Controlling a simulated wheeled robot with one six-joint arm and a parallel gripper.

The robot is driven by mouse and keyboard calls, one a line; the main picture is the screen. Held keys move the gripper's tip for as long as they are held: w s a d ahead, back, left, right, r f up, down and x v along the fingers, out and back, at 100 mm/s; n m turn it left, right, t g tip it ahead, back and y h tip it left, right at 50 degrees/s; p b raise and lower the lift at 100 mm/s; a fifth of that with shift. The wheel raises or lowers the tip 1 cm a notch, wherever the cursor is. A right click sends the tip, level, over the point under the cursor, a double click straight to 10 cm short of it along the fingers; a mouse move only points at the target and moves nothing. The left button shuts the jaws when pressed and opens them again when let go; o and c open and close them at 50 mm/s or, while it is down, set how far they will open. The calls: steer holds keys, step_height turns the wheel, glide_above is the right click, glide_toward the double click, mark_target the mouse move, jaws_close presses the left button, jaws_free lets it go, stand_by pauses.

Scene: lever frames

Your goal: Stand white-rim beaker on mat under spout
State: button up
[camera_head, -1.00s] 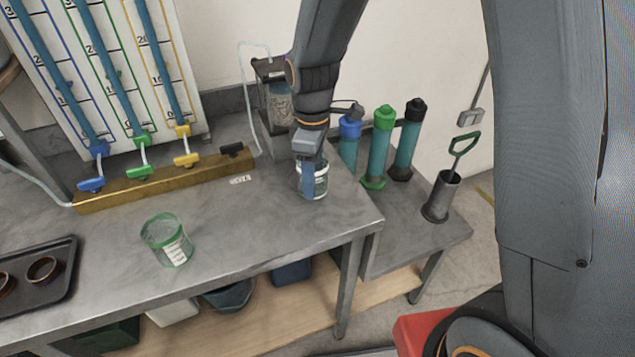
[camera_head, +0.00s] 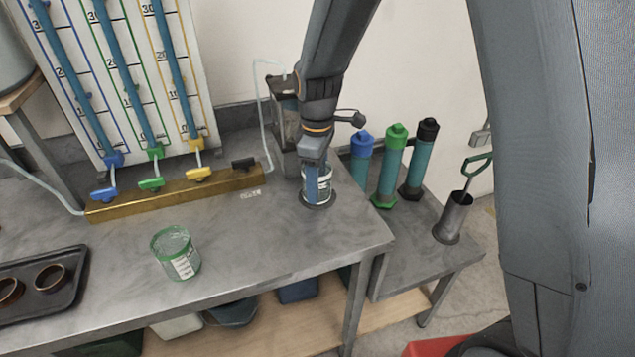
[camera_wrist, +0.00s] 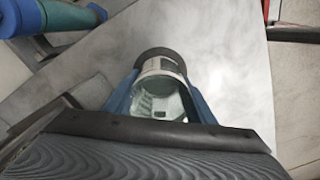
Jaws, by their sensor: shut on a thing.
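The white-rim beaker (camera_head: 325,184) is clear glass with a pale label and is upright between the fingers of my gripper (camera_head: 316,182), which is shut on it. The wrist view shows the beaker (camera_wrist: 160,85) between the two blue fingers. A dark round mat (camera_head: 318,205) shows around the beaker's foot, and the mat's dark edge (camera_wrist: 160,53) also shows in the wrist view. I cannot tell whether the foot touches the mat. The dispenser (camera_head: 285,130) stands behind, partly covered by my arm; its spout is hidden.
A green-rim beaker (camera_head: 176,253) stands on the bench's front left. A dark tray (camera_head: 75,285) with brown cups lies farther left. A brass valve bar (camera_head: 175,190) runs behind. Blue, green and black-capped bottles (camera_head: 392,165) stand on a lower side table. The bench between is clear.

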steer(key=shift+f, duration=0.3)
steer(key=o, duration=1.1)
steer(key=shift+r, duration=0.1)
